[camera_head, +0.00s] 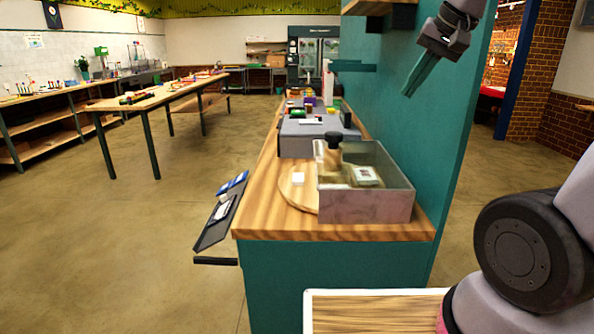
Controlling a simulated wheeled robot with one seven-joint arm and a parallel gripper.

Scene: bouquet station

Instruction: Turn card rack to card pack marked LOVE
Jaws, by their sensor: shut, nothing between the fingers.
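Another pale pack (366,176) sits within a grey, see-through-walled box (366,204) that covers the disc's right part. I cannot read LOVE on either pack. My gripper (407,93) is shut and empty, high at the upper right, pointing down-left, well above and apart from the rack.
A grey case (308,137) and several small items stand farther along the counter (262,194). A teal panel (445,130) rises along its right side. A dark sloping tray (217,221) with blue and white cards hangs at its left. Open floor lies left of it.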

